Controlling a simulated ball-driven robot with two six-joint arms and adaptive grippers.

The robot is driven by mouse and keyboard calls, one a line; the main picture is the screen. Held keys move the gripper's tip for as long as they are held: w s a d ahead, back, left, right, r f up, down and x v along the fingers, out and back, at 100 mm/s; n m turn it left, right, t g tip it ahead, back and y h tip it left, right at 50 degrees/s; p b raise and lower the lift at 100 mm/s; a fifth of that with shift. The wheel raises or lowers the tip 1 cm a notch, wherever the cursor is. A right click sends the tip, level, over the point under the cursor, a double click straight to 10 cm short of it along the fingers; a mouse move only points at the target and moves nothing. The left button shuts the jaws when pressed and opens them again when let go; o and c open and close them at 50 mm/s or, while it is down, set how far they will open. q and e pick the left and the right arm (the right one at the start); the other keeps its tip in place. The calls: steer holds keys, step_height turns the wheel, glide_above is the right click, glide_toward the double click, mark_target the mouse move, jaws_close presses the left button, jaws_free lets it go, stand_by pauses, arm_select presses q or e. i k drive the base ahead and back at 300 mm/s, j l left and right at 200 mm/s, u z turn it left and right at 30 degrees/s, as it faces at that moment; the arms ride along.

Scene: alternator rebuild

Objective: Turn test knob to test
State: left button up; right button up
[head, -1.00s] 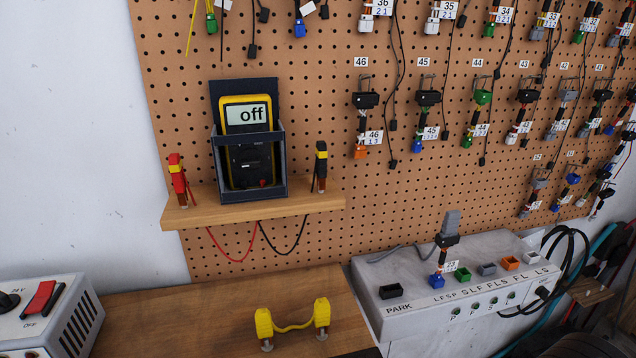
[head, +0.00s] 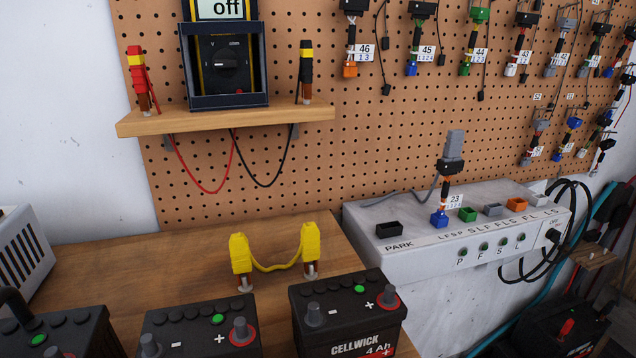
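No knob in view can be read as marked "test". Neither of my grippers is in view.
A wooden shelf (head: 225,119) holds the multimeter, a red probe (head: 138,75) and a black probe (head: 306,75). Several batteries, one labelled Cellwick (head: 350,322), stand in front. Cables hang at the right.

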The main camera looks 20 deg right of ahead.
mark_target(555, 236)
steer(key=z, duration=0.95)
